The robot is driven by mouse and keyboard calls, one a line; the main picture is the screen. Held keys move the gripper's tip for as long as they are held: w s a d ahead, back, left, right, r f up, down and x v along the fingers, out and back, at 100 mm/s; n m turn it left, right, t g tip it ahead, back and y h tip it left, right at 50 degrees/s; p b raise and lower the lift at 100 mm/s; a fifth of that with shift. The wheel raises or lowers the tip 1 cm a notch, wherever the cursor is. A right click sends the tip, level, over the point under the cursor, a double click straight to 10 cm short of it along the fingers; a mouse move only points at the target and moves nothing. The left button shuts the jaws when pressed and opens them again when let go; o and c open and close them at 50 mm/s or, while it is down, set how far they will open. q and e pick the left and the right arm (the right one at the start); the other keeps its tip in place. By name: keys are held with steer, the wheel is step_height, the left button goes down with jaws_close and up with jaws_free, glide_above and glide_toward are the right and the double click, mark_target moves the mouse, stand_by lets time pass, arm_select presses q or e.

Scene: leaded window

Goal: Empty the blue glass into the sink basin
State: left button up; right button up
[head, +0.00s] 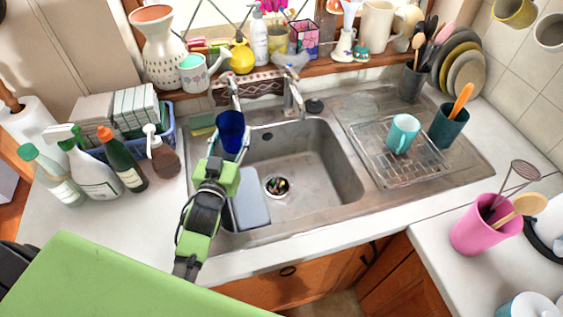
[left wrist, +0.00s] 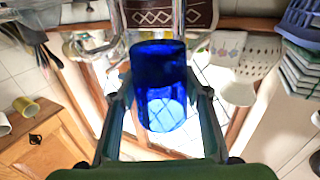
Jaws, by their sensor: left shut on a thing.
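The blue glass (head: 231,130) is in my left gripper (head: 230,148), above the left part of the sink basin. The wrist view shows the glass (left wrist: 160,90) between the two fingers of the left gripper (left wrist: 162,105), with a finger on each side. I cannot tell whether it holds anything. The grey metal sink basin (head: 320,165) is in the middle of the head view, its drain holding some small dark bits. My right gripper is not in view.
Taps (head: 292,95) stand behind the basin, close to the glass. A grey board or tub (head: 250,212) is at the basin's left. A turquoise mug (head: 403,133) stands on the drying rack (head: 375,165) at right. Several bottles (head: 98,178) crowd the left counter.

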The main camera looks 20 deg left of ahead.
arm_select(q)
steer(key=shift+w+d+f+m+b, duration=0.1)
steer(key=shift+d+f+m+b, duration=0.25)
steer(key=shift+m, duration=0.4)
steer(key=shift+w+d+f+m+b, duration=0.1)
steer(key=shift+d+f+m+b, duration=0.1)
steer(key=shift+d+m, duration=0.35)
steer(key=shift+w+d+f+m+b, duration=0.1)
steer(key=shift+d+f+m+b, duration=0.2)
steer(key=shift+m, duration=0.6)
step_height(320, 180, down, 6)
steer(key=d+m+g+b, duration=0.1)
steer(key=d+m+b, duration=0.1)
steer(key=m, duration=0.6)
steer(key=shift+w+f+y+b, duration=0.15)
steer(key=shift+w+y+b, duration=0.15)
steer(key=shift+b, duration=0.05)
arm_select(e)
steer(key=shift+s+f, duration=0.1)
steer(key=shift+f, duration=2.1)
arm_select(q)
steer(key=shift+f, duration=0.25)
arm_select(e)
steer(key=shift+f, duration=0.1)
